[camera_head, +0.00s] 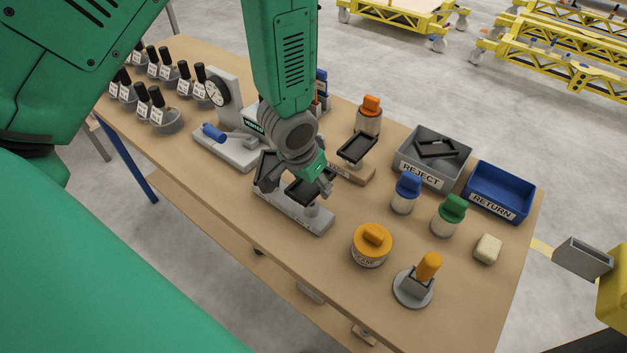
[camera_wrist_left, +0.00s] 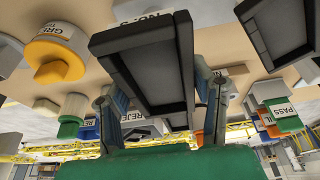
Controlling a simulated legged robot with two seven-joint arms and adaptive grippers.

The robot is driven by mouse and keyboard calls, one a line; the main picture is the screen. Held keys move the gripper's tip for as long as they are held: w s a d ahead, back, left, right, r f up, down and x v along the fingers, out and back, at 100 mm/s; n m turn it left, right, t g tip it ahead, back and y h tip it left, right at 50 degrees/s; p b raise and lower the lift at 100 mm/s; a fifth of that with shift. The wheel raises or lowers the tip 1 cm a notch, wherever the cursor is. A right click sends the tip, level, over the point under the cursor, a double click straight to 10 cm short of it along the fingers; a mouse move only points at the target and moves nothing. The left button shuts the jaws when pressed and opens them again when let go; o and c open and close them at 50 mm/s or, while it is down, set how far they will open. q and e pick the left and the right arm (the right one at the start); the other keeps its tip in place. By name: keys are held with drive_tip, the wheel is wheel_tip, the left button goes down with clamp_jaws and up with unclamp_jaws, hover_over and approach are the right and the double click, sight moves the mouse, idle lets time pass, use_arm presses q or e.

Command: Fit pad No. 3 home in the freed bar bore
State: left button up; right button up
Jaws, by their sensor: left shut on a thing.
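My left gripper (camera_head: 318,183) is shut on a black rectangular pad (camera_head: 306,194), just above the right part of the grey bar (camera_head: 285,208). In the left wrist view the pad (camera_wrist_left: 150,75) lies between the two fingers, and an upside-down "NO. 3" label (camera_wrist_left: 142,12) shows beyond it. A second black pad (camera_head: 266,170) stands tilted at the bar's left part. A short light post (camera_head: 312,211) shows under the held pad; I cannot tell whether they touch. The bar bore is hidden.
Another black pad (camera_head: 358,148) stands on a wooden block. The grey REJECT bin (camera_head: 405,158) holds black pads; the blue RETURN bin (camera_head: 500,205) looks empty. A dial gauge stand (camera_head: 228,95) is left. Capped jars, including an orange-lidded one (camera_head: 371,245), stand at right.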

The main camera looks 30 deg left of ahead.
use_arm(q)
drive_tip(key=shift+f+b, duration=1.05)
drive_tip(key=shift+f, duration=0.7)
drive_tip(key=o, duration=1.5)
drive_tip(key=shift+c, duration=0.2)
drive_tip(key=p+v, duration=0.5)
drive_tip(key=shift+r, duration=0.4)
drive_tip(key=shift+v, duration=1.15)
drive_tip(key=shift+s, duration=0.1)
drive_tip(key=shift+f, duration=0.1)
